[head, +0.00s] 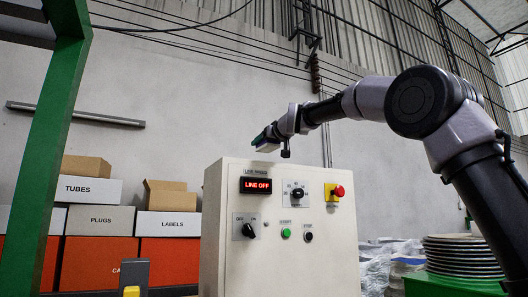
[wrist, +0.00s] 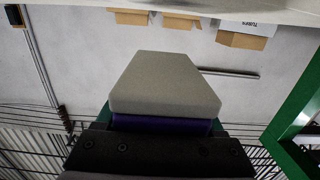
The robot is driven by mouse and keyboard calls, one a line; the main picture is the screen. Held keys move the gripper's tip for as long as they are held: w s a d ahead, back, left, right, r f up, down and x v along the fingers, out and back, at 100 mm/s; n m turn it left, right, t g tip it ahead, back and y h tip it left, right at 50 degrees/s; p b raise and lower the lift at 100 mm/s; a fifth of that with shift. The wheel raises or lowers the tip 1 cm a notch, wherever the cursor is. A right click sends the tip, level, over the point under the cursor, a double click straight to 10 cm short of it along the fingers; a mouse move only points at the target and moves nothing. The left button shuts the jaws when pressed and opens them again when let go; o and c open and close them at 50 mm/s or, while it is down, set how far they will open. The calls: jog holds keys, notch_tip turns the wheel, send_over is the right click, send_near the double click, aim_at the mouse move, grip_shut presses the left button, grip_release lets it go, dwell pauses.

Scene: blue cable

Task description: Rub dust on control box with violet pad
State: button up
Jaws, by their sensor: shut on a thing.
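The control box (head: 335,255) is a cream cabinet in the middle of the head view, with a display reading LINE OFF. My gripper (head: 265,138) is above the box's top, near its left part, and apart from it. It is shut on the violet pad (head: 267,147). In the wrist view the pad shows a violet layer (wrist: 160,126) with a thick grey block on it, in front of my dark gripper. A pale edge, likely the box's, crosses the top of the wrist view. I cannot make out dust; the box's top surface is hidden from the head camera.
The box's front carries knobs, a green button (head: 285,233) and a red emergency button (head: 338,191). Labelled bins and cartons (head: 95,220) stand behind at left. A green post (head: 50,150) rises at left. Stacked discs (head: 462,257) stand at right. Space above the box looks free.

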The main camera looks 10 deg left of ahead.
jog(key=shift+r, duration=0.65)
jog(key=shift+r, duration=1.45)
jog(key=shift+s+d, duration=0.1)
